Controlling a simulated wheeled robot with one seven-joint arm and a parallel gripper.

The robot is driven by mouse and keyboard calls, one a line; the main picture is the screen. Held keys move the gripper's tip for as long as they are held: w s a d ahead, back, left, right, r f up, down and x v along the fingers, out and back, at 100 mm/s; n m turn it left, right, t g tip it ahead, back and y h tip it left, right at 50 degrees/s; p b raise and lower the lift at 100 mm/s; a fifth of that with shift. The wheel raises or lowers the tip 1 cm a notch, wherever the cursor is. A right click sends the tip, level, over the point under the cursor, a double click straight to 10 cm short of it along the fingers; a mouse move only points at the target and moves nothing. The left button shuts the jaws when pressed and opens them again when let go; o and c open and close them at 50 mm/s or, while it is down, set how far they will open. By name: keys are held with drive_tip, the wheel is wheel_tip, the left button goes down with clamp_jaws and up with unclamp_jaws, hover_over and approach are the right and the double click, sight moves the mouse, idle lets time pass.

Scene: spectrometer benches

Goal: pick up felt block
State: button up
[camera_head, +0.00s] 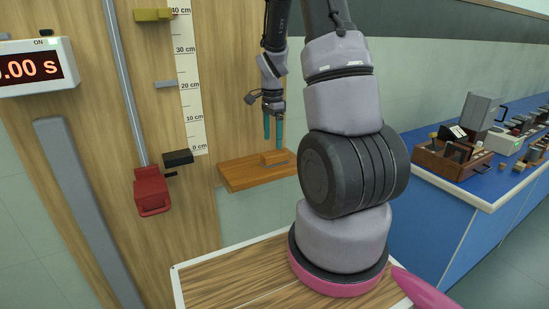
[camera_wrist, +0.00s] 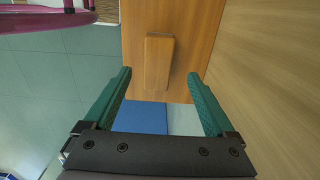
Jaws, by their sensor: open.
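A small brown wooden-looking block (camera_wrist: 158,62) lies on the wooden shelf (camera_wrist: 196,22) in the wrist view; I take it to be the felt block, though its material cannot be told. In the head view the block (camera_head: 275,158) sits on the shelf (camera_head: 240,177) towards its right side. My gripper (camera_head: 273,143) points down just above the block. In the wrist view my gripper (camera_wrist: 159,73) is open, with one green finger on each side of the block and nothing held. I cannot tell whether the fingers are level with it.
A wooden wall panel (camera_wrist: 275,65) stands right beside the shelf. In the head view a vertical scale (camera_head: 190,75), a red box (camera_head: 151,192) on a rail and a timer (camera_head: 35,67) are to the left. A blue bench (camera_head: 440,195) with a wooden tray (camera_head: 462,168) stands at right.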

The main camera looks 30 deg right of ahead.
sight(275, 153)
drive_tip(key=f, duration=0.6)
drive_tip(key=shift+s+d+f, duration=0.15)
drive_tip(key=shift+d+f, duration=0.05)
drive_tip(key=shift+d, duration=0.1)
clamp_jaws()
drive_tip(key=shift+r, duration=5.05)
